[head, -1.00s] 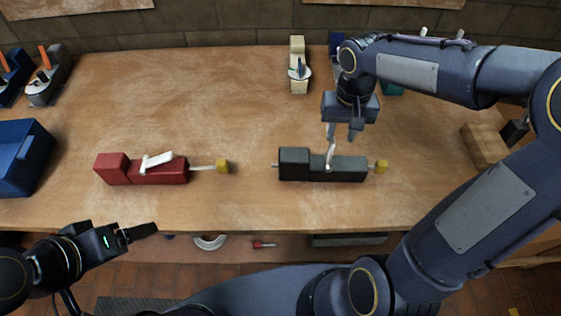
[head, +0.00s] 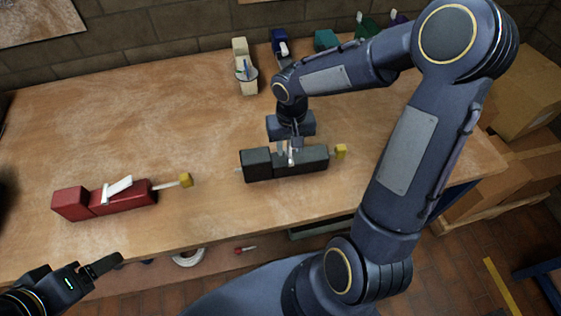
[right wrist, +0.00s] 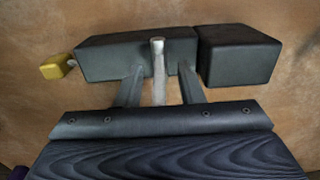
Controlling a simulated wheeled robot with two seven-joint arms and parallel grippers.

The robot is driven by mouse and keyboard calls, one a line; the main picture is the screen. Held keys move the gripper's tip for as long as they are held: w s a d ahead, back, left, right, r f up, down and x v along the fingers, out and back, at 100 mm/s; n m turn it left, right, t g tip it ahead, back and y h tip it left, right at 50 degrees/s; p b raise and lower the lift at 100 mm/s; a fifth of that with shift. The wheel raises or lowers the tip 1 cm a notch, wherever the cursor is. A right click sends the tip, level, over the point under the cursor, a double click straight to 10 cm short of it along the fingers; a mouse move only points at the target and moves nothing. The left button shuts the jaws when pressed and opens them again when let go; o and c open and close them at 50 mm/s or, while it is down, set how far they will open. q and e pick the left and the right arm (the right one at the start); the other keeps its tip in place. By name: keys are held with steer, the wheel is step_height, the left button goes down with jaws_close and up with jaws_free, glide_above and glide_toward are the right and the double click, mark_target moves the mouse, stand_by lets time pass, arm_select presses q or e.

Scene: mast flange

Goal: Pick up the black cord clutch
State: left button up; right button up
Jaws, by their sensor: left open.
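The black cord clutch (head: 258,165) lies on the workbench, a dark two-block body with a pale lever on top and a yellow block (head: 341,151) at its right end. My right gripper (head: 286,155) is low over it. In the right wrist view the clutch (right wrist: 115,58) spans the top, and my right gripper (right wrist: 160,72) is open, its fingers on either side of the pale lever (right wrist: 158,60) with gaps visible. Contact with the body cannot be told. My left gripper (head: 103,267) is open and empty off the bench's front edge.
A red clutch (head: 120,197) with a white lever lies to the left on the workbench (head: 130,120). Cardboard boxes (head: 530,90) are at the right.

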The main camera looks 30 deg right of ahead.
jaws_close()
steer(key=shift+r, duration=0.1)
stand_by(1.2)
